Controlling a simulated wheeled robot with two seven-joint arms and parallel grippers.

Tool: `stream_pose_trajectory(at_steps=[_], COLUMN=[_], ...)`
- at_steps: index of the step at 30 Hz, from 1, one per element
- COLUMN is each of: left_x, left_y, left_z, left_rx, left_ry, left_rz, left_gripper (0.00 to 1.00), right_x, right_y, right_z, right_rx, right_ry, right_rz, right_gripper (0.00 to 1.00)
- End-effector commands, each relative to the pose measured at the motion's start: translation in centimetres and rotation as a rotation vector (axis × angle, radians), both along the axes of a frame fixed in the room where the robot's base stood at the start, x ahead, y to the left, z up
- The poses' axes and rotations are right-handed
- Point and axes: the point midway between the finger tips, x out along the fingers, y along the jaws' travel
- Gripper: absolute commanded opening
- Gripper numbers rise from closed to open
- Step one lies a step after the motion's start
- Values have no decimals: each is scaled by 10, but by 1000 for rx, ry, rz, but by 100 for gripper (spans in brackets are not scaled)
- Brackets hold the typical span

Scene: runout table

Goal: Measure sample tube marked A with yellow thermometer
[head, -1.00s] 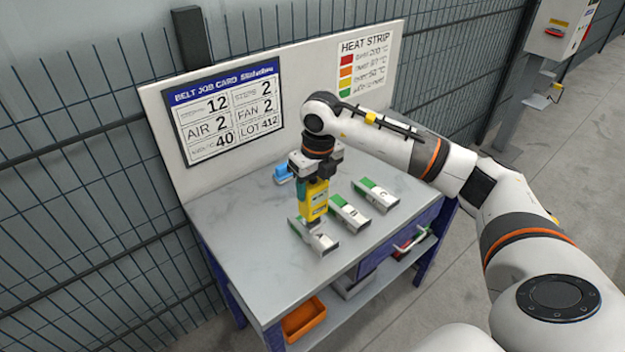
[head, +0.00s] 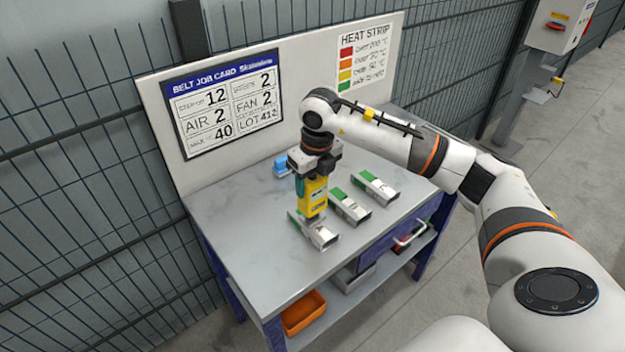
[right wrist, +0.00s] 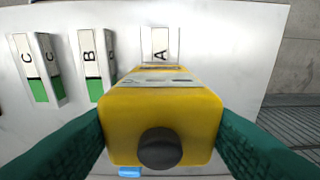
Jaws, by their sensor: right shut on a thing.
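My right gripper (head: 311,180) is shut on the yellow thermometer (head: 313,198), held upright over the sample tube marked A (head: 322,236). In the right wrist view the yellow thermometer (right wrist: 160,118) fills the middle between the green fingers, and the tube marked A (right wrist: 160,44) shows beyond it, partly hidden. I cannot tell whether the thermometer's lower end touches the tube. The tube marked B (head: 350,206) and the tube marked C (head: 377,188) lie to the right. My left gripper is not in view.
A blue object (head: 281,168) lies at the back of the table (head: 240,240). A board with a job card (head: 222,104) and a heat strip chart (head: 364,58) stands behind. An orange bin (head: 303,313) sits on the lower shelf. The table's left front is clear.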

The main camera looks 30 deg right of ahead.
Motion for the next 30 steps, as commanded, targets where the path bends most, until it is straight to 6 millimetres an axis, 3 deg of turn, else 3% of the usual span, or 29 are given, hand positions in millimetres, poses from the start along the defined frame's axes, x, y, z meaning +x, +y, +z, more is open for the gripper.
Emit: stream_pose_trajectory(at_steps=[30], left_x=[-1], left_y=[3], left_z=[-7], left_rx=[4], left_ry=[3], left_rz=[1], left_gripper=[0], right_x=[0], right_y=[0], right_z=[-7], right_rx=[0], right_ry=[-1], right_rz=[0], right_gripper=[38])
